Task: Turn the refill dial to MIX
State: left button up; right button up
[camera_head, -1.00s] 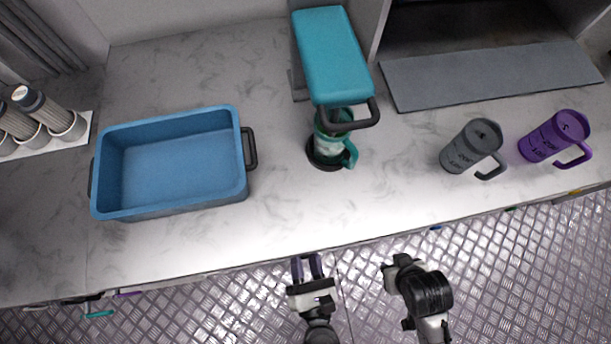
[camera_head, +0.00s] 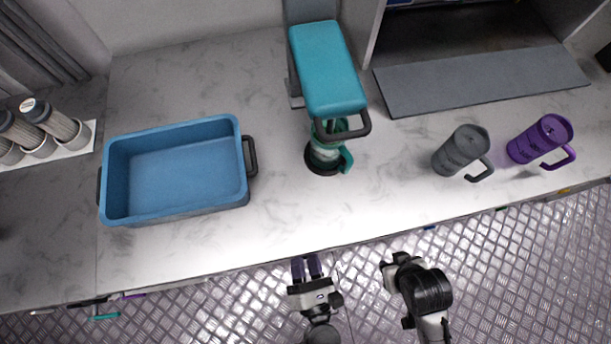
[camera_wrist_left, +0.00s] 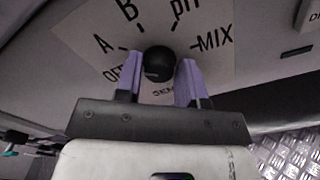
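The black refill dial (camera_wrist_left: 158,65) shows in the left wrist view on a white label plate (camera_wrist_left: 90,30) with the marks OFF, A, B, pH, MIX and a partly hidden SEN. I cannot tell which mark the knob points at. My left gripper (camera_wrist_left: 159,82) is open, with one purple finger on each side of the knob; whether they touch it is unclear. In the head view my left gripper (camera_head: 306,268) is at the counter's front edge, and the dial is hidden there. My right gripper (camera_head: 391,270) is to its right, empty-looking, its fingers unclear.
On the counter (camera_head: 270,215) are a blue bin (camera_head: 240,185), a teal dispenser (camera_head: 330,65) with a teal mug (camera_head: 325,155) under it, a grey mug (camera_head: 460,150) and a purple mug (camera_head: 540,140). Canisters (camera_head: 45,118) stand in a rack at the left.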

pick_arm(q)
jog(key=o, duration=0.4)
jog(key=shift+c, duration=0.2)
jog(key=s+d+p, duration=0.1)
jog(key=s+d, duration=0.1)
jog(key=s, duration=1.1)
jog(key=shift+s+d, duration=0.2)
jog(key=shift+s, duration=0.1)
